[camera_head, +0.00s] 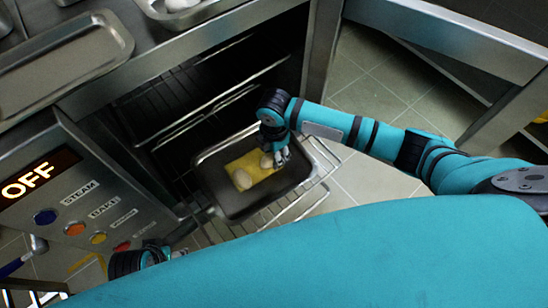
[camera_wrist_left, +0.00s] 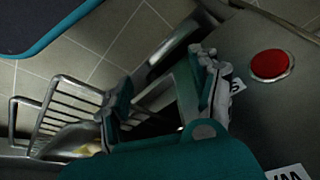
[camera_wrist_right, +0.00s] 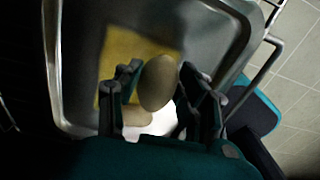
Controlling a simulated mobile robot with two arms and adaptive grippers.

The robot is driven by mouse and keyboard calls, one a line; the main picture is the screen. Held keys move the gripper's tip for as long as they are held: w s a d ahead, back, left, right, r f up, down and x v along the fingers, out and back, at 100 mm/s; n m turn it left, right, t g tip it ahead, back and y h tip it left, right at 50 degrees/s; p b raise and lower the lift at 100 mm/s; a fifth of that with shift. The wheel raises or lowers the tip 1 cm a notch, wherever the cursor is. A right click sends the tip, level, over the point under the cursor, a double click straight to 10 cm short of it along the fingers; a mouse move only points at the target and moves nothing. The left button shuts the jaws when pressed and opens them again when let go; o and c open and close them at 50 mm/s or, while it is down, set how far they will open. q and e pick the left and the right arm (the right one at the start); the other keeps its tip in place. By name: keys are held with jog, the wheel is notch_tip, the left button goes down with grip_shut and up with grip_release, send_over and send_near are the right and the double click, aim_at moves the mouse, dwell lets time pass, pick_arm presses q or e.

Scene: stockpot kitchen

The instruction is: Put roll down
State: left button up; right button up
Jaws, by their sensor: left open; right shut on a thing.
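My right gripper (camera_head: 280,157) is low over the dark baking tray (camera_head: 233,207) in the head view. In the right wrist view, the right gripper (camera_wrist_right: 160,92) is shut on a tan, egg-shaped roll (camera_wrist_right: 158,83). The held roll (camera_head: 267,160) is over the yellow sheet (camera_head: 256,166) in the tray; I cannot tell whether it touches the sheet. Another roll (camera_head: 243,180) lies on the sheet. My left gripper (camera_wrist_left: 165,90) is open and empty near the oven's control panel. In the head view its fingers are mostly hidden.
The tray sits on a pulled-out wire rack (camera_head: 315,190) of the open oven. The control panel (camera_head: 75,200) stands at left, with several buttons and an OFF display. A metal tray (camera_head: 65,60) is on the counter. Tiled floor (camera_head: 370,100) is open at right.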

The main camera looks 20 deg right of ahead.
jog(key=shift+w+d, duration=0.1)
jog(key=shift+w, duration=0.3)
notch_tip(320, 180, down, 4)
jog(key=shift+w+r+b, duration=0.1)
jog(key=shift+r+b, duration=0.1)
jog(key=shift+b, duration=0.6)
pick_arm(q)
jog(key=v, duration=0.6)
jog(key=shift+w+a, duration=0.1)
jog(key=shift+w, duration=0.25)
pick_arm(e)
jog(key=shift+f, duration=0.15)
jog(key=o, duration=1.1)
